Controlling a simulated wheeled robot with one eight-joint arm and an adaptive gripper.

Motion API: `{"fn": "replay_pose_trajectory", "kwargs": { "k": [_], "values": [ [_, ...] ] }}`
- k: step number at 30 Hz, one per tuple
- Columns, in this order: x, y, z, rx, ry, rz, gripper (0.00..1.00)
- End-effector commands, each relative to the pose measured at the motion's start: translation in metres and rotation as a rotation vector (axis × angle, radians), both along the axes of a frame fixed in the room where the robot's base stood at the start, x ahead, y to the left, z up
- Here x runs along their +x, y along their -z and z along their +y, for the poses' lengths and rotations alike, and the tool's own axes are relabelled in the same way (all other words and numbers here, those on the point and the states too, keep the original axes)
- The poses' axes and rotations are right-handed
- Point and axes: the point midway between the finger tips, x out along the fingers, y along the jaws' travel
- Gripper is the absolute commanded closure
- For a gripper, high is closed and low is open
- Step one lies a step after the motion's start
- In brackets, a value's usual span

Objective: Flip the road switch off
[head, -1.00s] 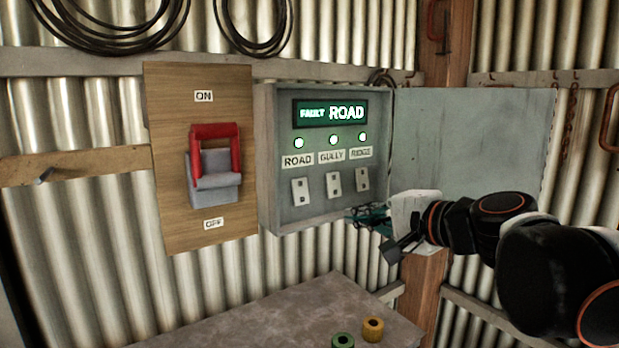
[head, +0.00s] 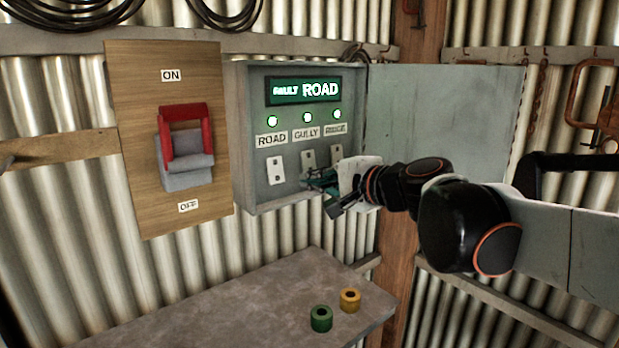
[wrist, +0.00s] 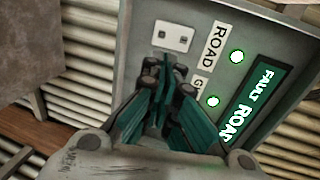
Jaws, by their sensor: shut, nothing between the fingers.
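The road switch (head: 275,170) is a small white plate under the ROAD label in the grey switch box (head: 240,150). It also shows in the wrist view (wrist: 173,37), just beyond my fingertips. My gripper (head: 312,180) is shut and empty, in front of the gully switch (head: 308,160), to the right of the road switch. No contact with the road switch is visible. The display (head: 304,90) reads FAULT ROAD. The lamp above ROAD (head: 272,121) is lit. The ridge switch (head: 337,153) is partly hidden behind my gripper.
A large red-handled lever (head: 186,135) on a wooden board (head: 130,200) stands left of the box. The box's open door (head: 440,120) lies to the right. A green roll (head: 321,318) and a yellow roll (head: 349,300) sit on the bench (head: 220,305) below.

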Motion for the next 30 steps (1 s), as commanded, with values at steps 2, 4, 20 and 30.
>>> {"fn": "replay_pose_trajectory", "kwargs": {
  "k": [2,4,20,30],
  "values": [
    [0.012,0.002,0.009,-0.001,-0.003,0.001,1.0],
    [0.021,0.005,0.015,0.0,-0.002,0.0,1.0],
    [0.067,0.017,0.046,0.0,0.0,0.0,1.0],
    [0.069,0.018,0.046,0.0,0.0,0.0,1.0]
  ]
}}
